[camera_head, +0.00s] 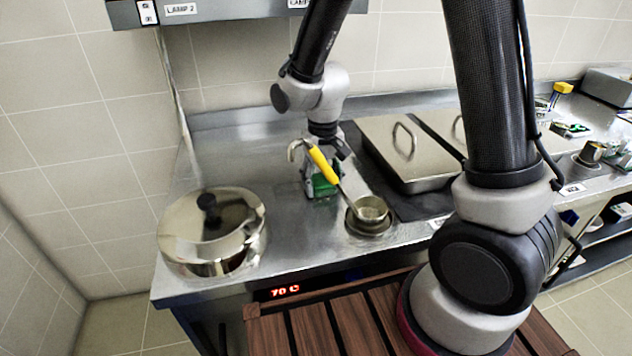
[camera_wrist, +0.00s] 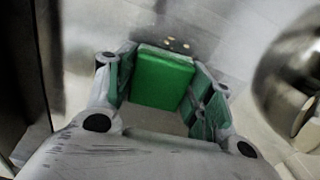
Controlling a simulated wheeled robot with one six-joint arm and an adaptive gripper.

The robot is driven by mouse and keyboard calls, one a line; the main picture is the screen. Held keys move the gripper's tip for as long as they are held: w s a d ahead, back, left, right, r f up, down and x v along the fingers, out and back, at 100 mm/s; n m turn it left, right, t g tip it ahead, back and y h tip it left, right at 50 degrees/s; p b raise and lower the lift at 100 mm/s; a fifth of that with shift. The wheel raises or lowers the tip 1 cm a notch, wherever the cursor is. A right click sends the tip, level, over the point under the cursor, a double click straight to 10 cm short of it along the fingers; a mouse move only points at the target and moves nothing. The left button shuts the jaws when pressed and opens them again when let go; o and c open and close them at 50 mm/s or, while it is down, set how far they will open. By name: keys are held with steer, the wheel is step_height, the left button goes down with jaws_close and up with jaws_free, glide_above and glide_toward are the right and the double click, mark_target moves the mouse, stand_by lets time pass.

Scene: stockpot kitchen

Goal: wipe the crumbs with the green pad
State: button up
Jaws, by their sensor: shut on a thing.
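My gripper (camera_head: 322,184) is over the steel counter, left of the lidded steel pans. In the wrist view my gripper (camera_wrist: 165,82) is shut on the green pad (camera_wrist: 163,78), a flat bright green block held between its two fingers. The pad is partly hidden by the gripper in the head view. A few small tan crumbs (camera_wrist: 178,42) lie on the steel surface just beyond the pad's far edge in the wrist view. I cannot tell whether the pad touches the counter. No crumbs can be made out in the head view.
A lidded stockpot (camera_head: 212,235) stands left on the counter (camera_head: 300,247). A ladle (camera_head: 322,165) with a yellow handle rests in a round well (camera_head: 369,222), its handle in front of my gripper. Rectangular lidded pans (camera_head: 405,150) stand right. Bare counter lies between stockpot and gripper.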

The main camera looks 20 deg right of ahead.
mark_target(279, 203)
steer(key=shift+d+f, duration=0.1)
steer(key=shift+d, duration=1.6)
steer(key=shift+s, duration=0.85)
steer(key=shift+w+a, duration=0.1)
steer(key=shift+a, duration=7.15)
steer(key=shift+r, duration=2.95)
